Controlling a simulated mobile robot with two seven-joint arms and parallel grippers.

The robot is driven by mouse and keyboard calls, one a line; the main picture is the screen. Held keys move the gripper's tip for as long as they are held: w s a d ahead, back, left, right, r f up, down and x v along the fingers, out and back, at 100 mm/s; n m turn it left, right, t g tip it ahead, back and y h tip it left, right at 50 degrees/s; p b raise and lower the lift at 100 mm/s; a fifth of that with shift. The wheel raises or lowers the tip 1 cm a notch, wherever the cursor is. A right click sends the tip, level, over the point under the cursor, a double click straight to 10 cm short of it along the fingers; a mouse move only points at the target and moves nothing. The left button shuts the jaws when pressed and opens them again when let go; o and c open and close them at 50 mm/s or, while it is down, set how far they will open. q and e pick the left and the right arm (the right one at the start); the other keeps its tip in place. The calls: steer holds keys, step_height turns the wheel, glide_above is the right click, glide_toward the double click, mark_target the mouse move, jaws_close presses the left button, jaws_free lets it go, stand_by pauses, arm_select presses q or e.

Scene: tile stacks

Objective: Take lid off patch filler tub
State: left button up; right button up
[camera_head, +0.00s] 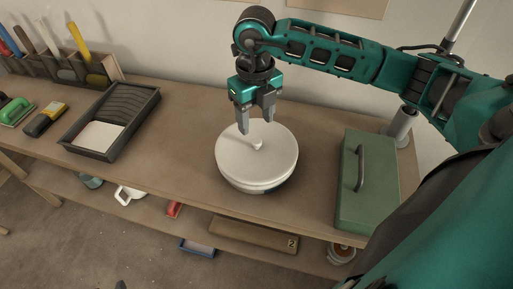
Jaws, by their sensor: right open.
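The patch filler tub (262,188) stands upright on the wooden bench, near the front edge. Its round white lid (240,157) sits on top and covers it, with a small pale knob (258,145) in the middle. My right gripper (256,127) points down just above the lid, behind the knob in the picture. Its two fingers are apart with nothing between them. I cannot tell whether a fingertip touches the lid. My left gripper is not in view.
A green toolbox (380,190) with a grey handle stands right of the tub. A black paint tray (145,105) lies left, with bare bench (185,135) between. A tool rack (70,65) stands at the back left. A lower shelf (150,208) holds several items.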

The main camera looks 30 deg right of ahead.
mark_target(257, 140)
steer(key=shift+w+d+f, duration=0.1)
steer(key=shift+f, duration=1.65)
steer(key=shift+w+d+f, duration=0.1)
steer(key=shift+f, duration=1.65)
steer(key=shift+c, duration=0.5)
jaws_close()
